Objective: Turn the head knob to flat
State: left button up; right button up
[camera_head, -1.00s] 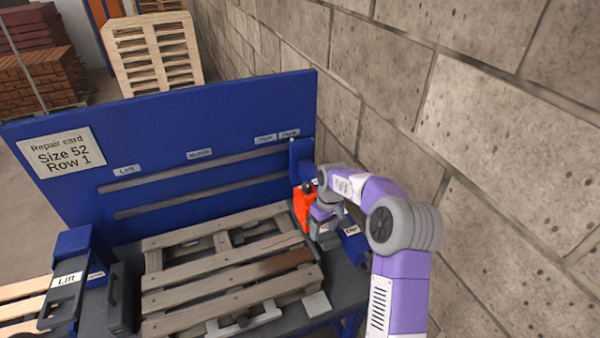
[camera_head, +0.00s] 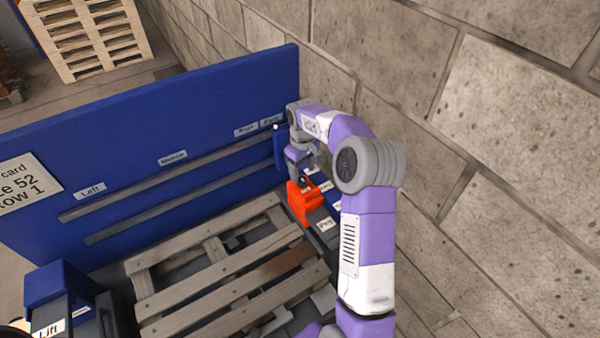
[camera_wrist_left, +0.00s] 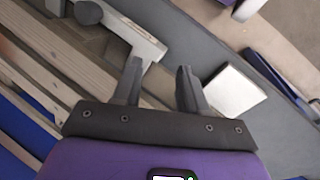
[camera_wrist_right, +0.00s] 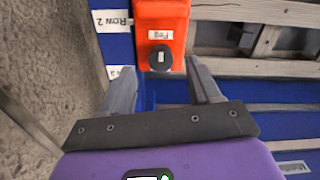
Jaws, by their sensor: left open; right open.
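The orange-red head (camera_head: 303,203) stands at the right end of the bench, beside the pallet. In the right wrist view its housing (camera_wrist_right: 176,14) has a white label, upside down, that seems to read "Peg". A round black knob (camera_wrist_right: 160,58) with a small pale mark sits on the head just beyond my right fingertips. My right gripper (camera_wrist_right: 158,80) is open and empty, its fingers either side of the knob's line but apart from it. My left gripper (camera_wrist_left: 160,75) is open and empty above the bench by the pallet's edge; I cannot make it out in the head view.
A wooden pallet (camera_head: 215,287) lies on the bench. A blue slotted back panel (camera_head: 130,140) with labels stands behind it. A stone wall (camera_head: 480,120) closes off the right side. A blue unit labelled "Lift" (camera_head: 55,285) stands at lower left.

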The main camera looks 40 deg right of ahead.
aim_at(301, 178)
jog(key=f, duration=0.2)
jog(key=shift+w+f, duration=0.25)
jog(key=shift+f, duration=0.15)
jog(key=shift+s+f, duration=0.15)
jog(key=shift+f, duration=0.25)
jog(key=c, duration=1)
jog(key=shift+c, duration=0.2)
